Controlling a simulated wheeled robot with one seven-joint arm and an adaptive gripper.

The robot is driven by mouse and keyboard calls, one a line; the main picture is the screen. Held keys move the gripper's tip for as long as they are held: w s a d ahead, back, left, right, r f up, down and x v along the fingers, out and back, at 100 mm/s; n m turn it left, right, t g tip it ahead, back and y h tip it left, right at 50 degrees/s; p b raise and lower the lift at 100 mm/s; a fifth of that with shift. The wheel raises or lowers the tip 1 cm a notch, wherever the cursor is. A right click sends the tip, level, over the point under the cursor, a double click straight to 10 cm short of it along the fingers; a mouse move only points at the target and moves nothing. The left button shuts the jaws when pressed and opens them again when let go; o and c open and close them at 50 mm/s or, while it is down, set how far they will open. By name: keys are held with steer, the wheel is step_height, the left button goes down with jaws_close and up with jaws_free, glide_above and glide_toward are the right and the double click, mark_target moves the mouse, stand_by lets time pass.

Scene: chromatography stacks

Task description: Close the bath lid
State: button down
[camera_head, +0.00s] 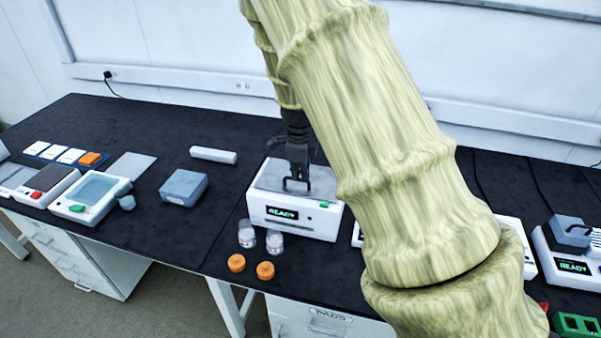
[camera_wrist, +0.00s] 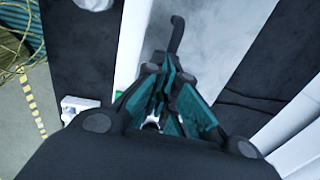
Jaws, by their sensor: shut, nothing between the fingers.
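The bath (camera_head: 318,222) is a white box with a green READY display and a green button, in the middle of the bench. Its grey lid (camera_head: 325,182) appears to lie flat across the top; whether it is fully seated I cannot tell. A dark bar handle (camera_head: 288,185) is on the lid; its curved end also shows in the wrist view (camera_wrist: 177,32). My gripper (camera_head: 299,176) is shut and empty, pointing down just above the lid near the handle. In the wrist view my gripper (camera_wrist: 168,72) hides part of the lid (camera_wrist: 230,40); contact is unclear.
Two clear vials (camera_head: 246,235) (camera_head: 274,241) and two orange caps (camera_head: 236,262) (camera_head: 265,270) stand in front of the bath. A grey-blue block (camera_head: 183,187) and a white bar (camera_head: 213,155) lie to its left.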

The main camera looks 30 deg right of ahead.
step_height(320, 180, up, 13)
steer(key=s+a, duration=0.1)
steer(key=a, duration=0.1)
steer(key=shift+s+b, duration=0.3)
steer(key=shift+s, duration=0.05)
steer(key=shift+f, duration=0.1)
